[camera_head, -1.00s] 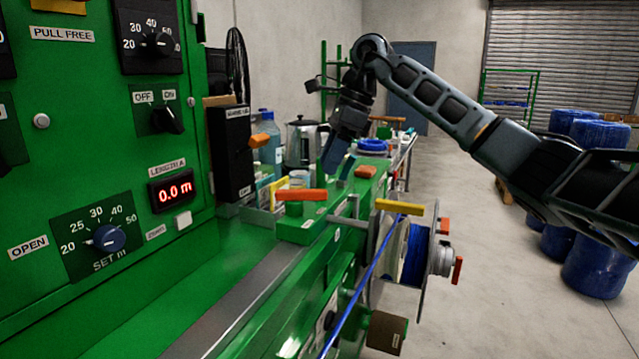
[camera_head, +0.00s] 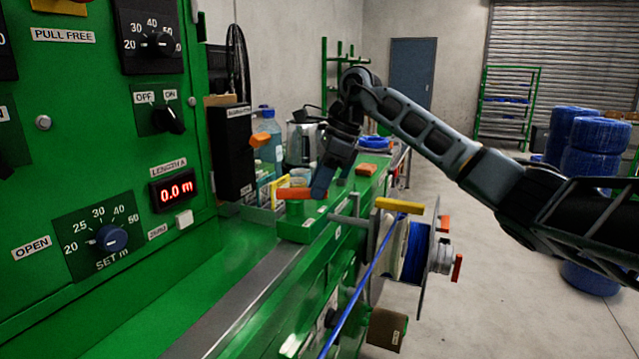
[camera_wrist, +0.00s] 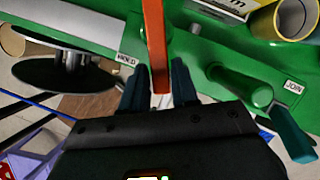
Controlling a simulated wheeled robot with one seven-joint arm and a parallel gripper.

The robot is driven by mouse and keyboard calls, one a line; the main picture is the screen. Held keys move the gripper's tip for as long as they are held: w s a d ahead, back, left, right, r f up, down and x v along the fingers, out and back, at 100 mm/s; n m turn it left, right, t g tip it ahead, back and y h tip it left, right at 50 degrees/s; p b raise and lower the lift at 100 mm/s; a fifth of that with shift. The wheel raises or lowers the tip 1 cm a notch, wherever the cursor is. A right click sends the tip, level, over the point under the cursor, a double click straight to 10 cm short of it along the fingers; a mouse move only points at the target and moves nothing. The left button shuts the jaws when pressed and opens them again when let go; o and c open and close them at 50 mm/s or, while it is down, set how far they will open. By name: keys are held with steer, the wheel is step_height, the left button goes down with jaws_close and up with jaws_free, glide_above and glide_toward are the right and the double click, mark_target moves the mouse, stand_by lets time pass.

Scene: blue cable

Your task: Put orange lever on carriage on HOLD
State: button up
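The orange lever (camera_head: 296,193) lies flat on top of the green carriage (camera_head: 298,232) in the head view. In the wrist view the lever (camera_wrist: 155,40) runs down from the top edge, and its near end sits between my fingers. My gripper (camera_head: 332,182) is over the right end of the lever. In the wrist view my gripper (camera_wrist: 160,90) is open, with a finger on each side of the lever's end and gaps showing. A HOLD label (camera_wrist: 127,59) is to the left of the lever and a JOIN label (camera_wrist: 293,87) is to the right.
A yellow lever (camera_head: 400,206) and a blue cable spool (camera_head: 416,250) are right of the carriage. The blue cable (camera_head: 352,302) runs toward the front. A green control panel (camera_head: 60,130) stands at left. Bottles (camera_head: 268,130) and a kettle (camera_head: 303,138) are behind.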

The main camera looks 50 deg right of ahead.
jaws_close()
